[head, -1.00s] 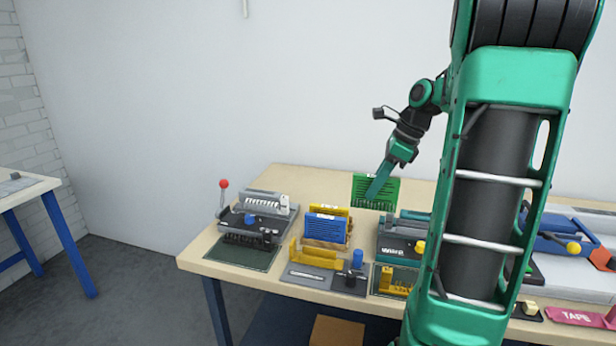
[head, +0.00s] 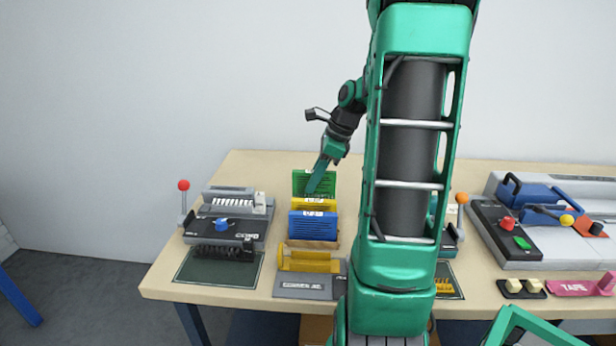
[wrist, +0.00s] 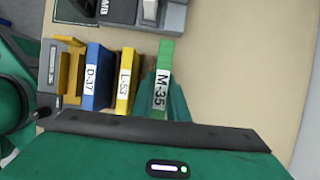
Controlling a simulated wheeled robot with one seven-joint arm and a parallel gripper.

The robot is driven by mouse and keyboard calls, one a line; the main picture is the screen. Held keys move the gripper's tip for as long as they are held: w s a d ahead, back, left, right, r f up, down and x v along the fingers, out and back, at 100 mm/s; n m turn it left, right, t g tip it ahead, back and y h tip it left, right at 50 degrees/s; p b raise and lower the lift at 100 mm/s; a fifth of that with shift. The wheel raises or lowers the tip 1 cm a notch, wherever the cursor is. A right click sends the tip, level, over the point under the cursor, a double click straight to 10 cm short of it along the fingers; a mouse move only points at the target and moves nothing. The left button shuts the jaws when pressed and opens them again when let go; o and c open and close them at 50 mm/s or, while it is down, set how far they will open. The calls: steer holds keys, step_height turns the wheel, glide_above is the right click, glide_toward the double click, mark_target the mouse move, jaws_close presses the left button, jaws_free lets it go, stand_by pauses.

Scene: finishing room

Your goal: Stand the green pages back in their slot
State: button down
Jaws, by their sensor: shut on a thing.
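The green pages (head: 300,183) are upright behind the yellow pages in the head view. In the wrist view the green pages (wrist: 164,78) carry the label M-35. My gripper (head: 317,183) is shut on them, its green fingers reaching down to them. The yellow pages (head: 327,204), labelled L-53 in the wrist view (wrist: 126,80), and the blue pages (head: 313,227), labelled D-37 in the wrist view (wrist: 95,77), stand in a wooden rack (head: 306,244). A narrow gap separates the green from the yellow. The lower edge of the green pages and their slot are hidden.
A punch machine (head: 225,232) with a red-knobbed lever stands left of the rack. A yellow-and-grey device (head: 305,284) lies in front. Bare table (head: 260,168) shows behind. My arm hides the table to the right; a larger machine (head: 520,225) stands beyond.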

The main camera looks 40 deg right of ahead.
mark_target(314, 197)
steer(key=shift+s+d+f, duration=0.15)
steer(key=shift+f, duration=1.95)
steer(key=shift+f, duration=0.65)
steer(key=c, duration=2)
jaws_free()
steer(key=shift+r, duration=0.1)
steer(key=shift+v, duration=5.4)
